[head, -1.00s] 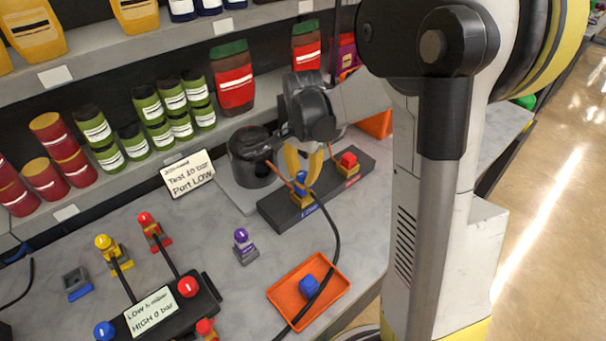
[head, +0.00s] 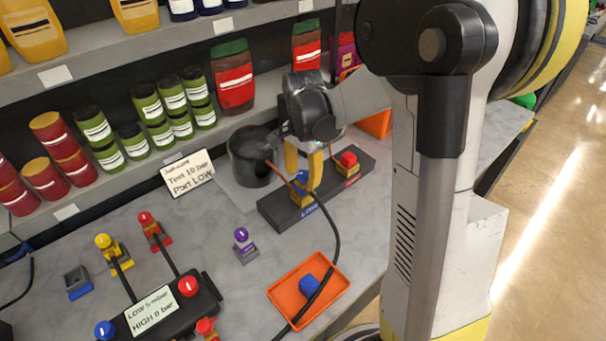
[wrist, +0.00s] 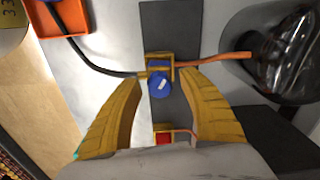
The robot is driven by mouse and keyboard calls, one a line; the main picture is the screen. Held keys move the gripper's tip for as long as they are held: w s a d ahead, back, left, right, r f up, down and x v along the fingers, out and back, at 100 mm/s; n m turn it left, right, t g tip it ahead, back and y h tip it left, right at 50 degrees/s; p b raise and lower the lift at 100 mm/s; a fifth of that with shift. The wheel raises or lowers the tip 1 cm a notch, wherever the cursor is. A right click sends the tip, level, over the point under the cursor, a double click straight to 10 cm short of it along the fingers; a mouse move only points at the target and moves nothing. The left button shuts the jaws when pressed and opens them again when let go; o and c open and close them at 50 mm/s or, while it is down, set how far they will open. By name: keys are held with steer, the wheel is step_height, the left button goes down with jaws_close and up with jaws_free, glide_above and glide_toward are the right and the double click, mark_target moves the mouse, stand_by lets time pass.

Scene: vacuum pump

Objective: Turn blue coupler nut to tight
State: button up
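The blue coupler nut (head: 301,178) sits on a yellow fitting at the near end of the dark base block (head: 280,212). In the wrist view the blue nut (wrist: 160,84), with a white mark on its face, lies between my fingertips. My gripper (head: 304,172) has two yellow fingers pointing down at the nut. In the wrist view my gripper (wrist: 160,78) is open, with a visible gap at each side of the nut. Whether the fingertips are level with the nut is hard to tell. A black hose (head: 334,232) and an orange tube (wrist: 215,58) meet at the fitting.
A red coupler (head: 348,159) stands on the same block. A dark glassy vessel (head: 247,158) stands close left. A sign (head: 188,172) is behind. An orange tray (head: 280,289) with a blue cube (head: 309,284) and a purple-topped piece (head: 242,240) stand in front.

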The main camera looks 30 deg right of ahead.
mark_target(303, 173)
step_height(303, 173, up, 12)
stand_by(0.6)
stand_by(0.4)
